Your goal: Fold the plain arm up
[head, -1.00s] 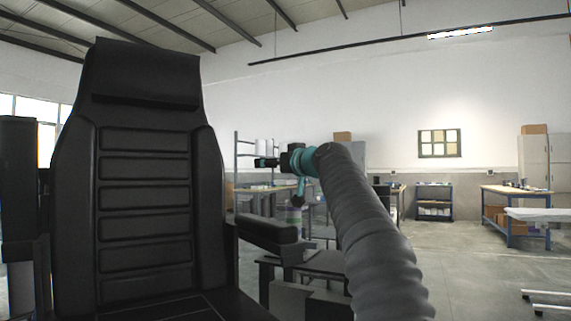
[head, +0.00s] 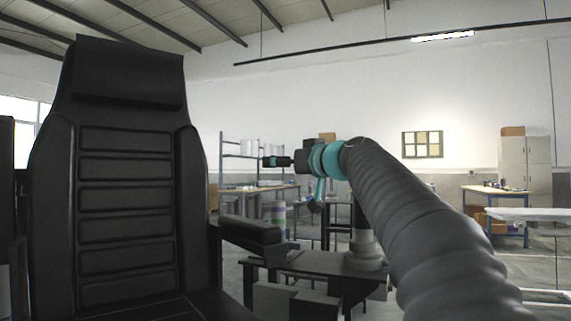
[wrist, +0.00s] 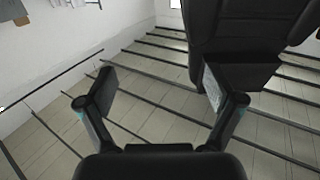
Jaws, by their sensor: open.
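A black chair (head: 130,125) with a ribbed backrest and a headrest stands at left in the head view. Its armrest on the right (head: 252,234) lies about level, low beside the seat, with no marking that I can make out. A dark upright part (head: 6,190) at the left edge is cut off; I cannot tell whether it is the other armrest. My gripper (head: 268,161) is above the right armrest, to the right of the backrest, apart from both. In the wrist view its fingers (wrist: 160,95) are spread and empty, with a black chair part (wrist: 245,30) beyond them.
A shelf rack (head: 240,155) and workbenches, one a blue-legged bench (head: 497,205), are farther back. A white-topped table (head: 540,215) is at right. Some open floor shows between.

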